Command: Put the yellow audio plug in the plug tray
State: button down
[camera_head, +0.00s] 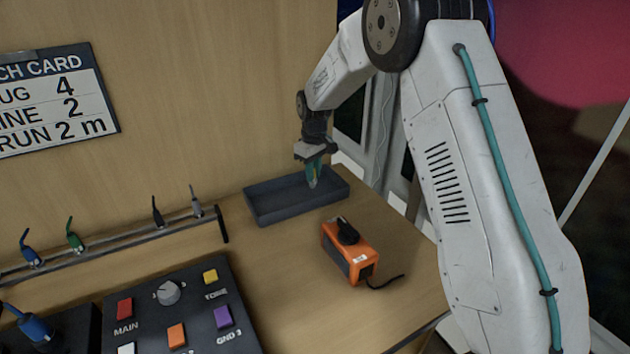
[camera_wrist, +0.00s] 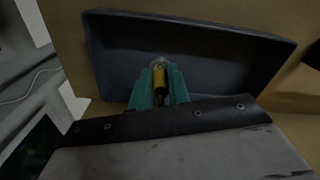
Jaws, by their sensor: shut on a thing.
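The yellow audio plug (camera_wrist: 161,82) shows in the wrist view between the green fingers of my gripper (camera_wrist: 159,88), with a pale metal tip beyond the fingertips. My gripper is shut on it. In the head view my gripper (camera_head: 313,180) is over the plug tray (camera_head: 268,211), nearer its right part, and hides most of the plug. The plug tray is a dark grey, shallow rectangular tray; it also fills much of the wrist view (camera_wrist: 225,62) behind the plug. Its visible floor looks empty. I cannot tell whether the plug touches the tray floor.
An orange box (camera_head: 349,257) with a black top piece and cable stands in front of the tray. A rail (camera_head: 120,243) with several coloured plugs runs along the left. A dark button panel (camera_head: 185,315) is at the front. Bare wood lies between panel and box.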

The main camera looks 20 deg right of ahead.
jog(key=shift+w+d+f, duration=0.1)
jog(key=shift+d+f, duration=0.05)
jog(key=shift+f, duration=1.6)
jog(key=shift+f, duration=0.1)
jog(key=c, duration=1.3)
grip_release()
